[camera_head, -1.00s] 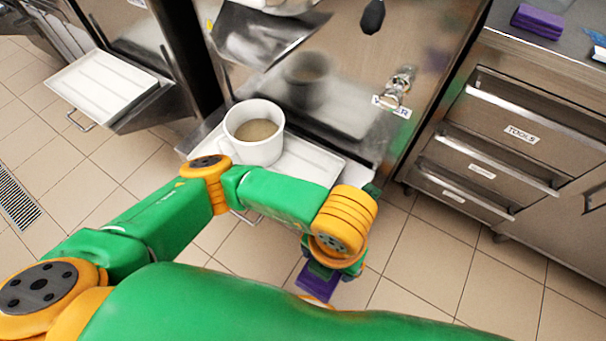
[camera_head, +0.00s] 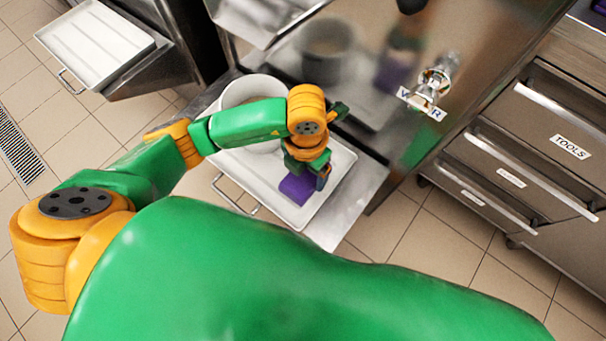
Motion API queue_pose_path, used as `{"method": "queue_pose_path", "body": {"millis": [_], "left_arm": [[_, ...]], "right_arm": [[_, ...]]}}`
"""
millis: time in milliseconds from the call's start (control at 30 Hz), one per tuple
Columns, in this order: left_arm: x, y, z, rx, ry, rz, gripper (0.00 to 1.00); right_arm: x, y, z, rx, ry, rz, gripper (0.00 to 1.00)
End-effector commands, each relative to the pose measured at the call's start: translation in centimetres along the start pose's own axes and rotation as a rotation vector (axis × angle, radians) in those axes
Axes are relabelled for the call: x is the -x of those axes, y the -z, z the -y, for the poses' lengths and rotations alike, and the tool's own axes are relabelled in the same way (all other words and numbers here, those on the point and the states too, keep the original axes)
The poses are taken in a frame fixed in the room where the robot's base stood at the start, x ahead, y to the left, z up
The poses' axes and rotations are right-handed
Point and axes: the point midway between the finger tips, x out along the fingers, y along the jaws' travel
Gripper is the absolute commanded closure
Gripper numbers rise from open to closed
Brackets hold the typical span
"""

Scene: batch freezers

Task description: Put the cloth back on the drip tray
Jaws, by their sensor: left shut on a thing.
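The purple cloth (camera_head: 296,189) is in my left gripper (camera_head: 306,172), which is shut on it. The cloth is over the right part of the white drip tray (camera_head: 318,206), at or just above its surface; I cannot tell whether it touches. The tray sits on a steel shelf in front of the freezer. A white bucket (camera_head: 236,92) stands on the left part of the tray, partly hidden behind my left arm. My right gripper is not in view.
A steel tap labelled WATER (camera_head: 433,85) sticks out of the freezer front, right of the tray. Steel drawers labelled TOOLS (camera_head: 570,147) stand at the right. Another white tray (camera_head: 95,45) is at the upper left. More purple cloth (camera_head: 598,6) shows at the top right edge.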

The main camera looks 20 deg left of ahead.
Motion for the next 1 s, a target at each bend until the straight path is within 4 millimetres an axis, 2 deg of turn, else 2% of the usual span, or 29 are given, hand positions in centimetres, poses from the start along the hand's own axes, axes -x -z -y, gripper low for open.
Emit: {"method": "queue_pose_path", "body": {"millis": [167, 300, 567, 600, 633, 867, 933, 1000], "left_arm": [[-2.5, -0.7, -1.6, 0.002, 0.0, -0.003, 0.6], [-4.7, -0.7, -1.4, -0.001, 0.002, -0.001, 0.6], [-4.9, -0.7, -1.4, -0.002, 0.001, 0.002, 0.6], [-4.9, -0.7, -1.4, -0.002, 0.001, 0.002, 0.05], [-4.9, -0.7, -1.4, -0.002, 0.001, 0.002, 0.0], [-4.7, -0.7, -1.4, -0.002, 0.002, 0.002, 0.0], [-4.0, -0.8, -1.3, -0.003, 0.003, 0.005, 0.0], [-2.4, -0.8, -1.3, -0.004, 0.002, 0.007, 0.0]], "right_arm": [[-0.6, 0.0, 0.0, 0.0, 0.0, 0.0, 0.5], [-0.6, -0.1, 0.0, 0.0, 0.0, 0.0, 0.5], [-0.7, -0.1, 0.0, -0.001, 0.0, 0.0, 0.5], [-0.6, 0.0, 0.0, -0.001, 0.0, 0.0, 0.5], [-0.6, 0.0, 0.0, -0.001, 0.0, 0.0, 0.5], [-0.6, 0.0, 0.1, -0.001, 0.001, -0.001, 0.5], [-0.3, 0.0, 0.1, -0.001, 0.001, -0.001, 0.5], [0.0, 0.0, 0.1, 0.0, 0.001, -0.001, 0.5]]}}
